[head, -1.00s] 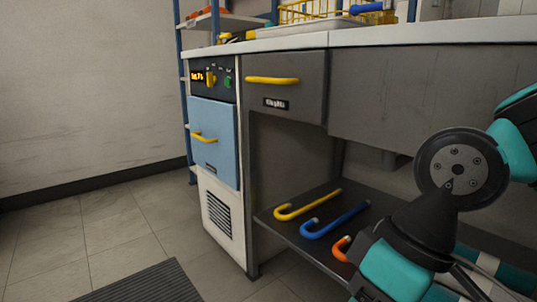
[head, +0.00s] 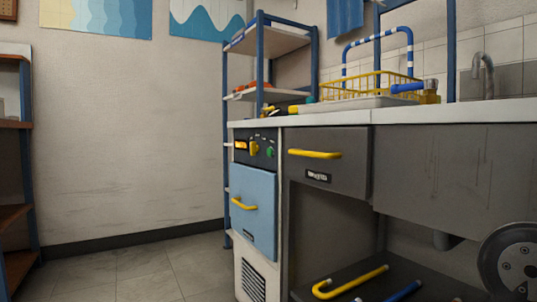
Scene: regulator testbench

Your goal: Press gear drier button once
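What looks like the gear drier is a narrow unit under the left end of the counter. It has a shut blue door (head: 254,212) with a yellow handle (head: 244,203). Its dark control panel (head: 263,153) above the door has a lit orange display (head: 241,145), a yellow knob (head: 253,148) and a small round green button (head: 270,153) at the right. Nothing touches the button. The panel's lettering is too small to read. My gripper is out of view; only a round joint of my arm shows at the lower right edge.
A grey drawer (head: 326,163) with a yellow handle is right of the unit. Yellow and blue hooked tubes (head: 350,283) lie on the low shelf. A blue-framed rack (head: 260,40) stands behind, and a yellow basket (head: 372,87) is on the counter. The floor (head: 120,272) at left is clear.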

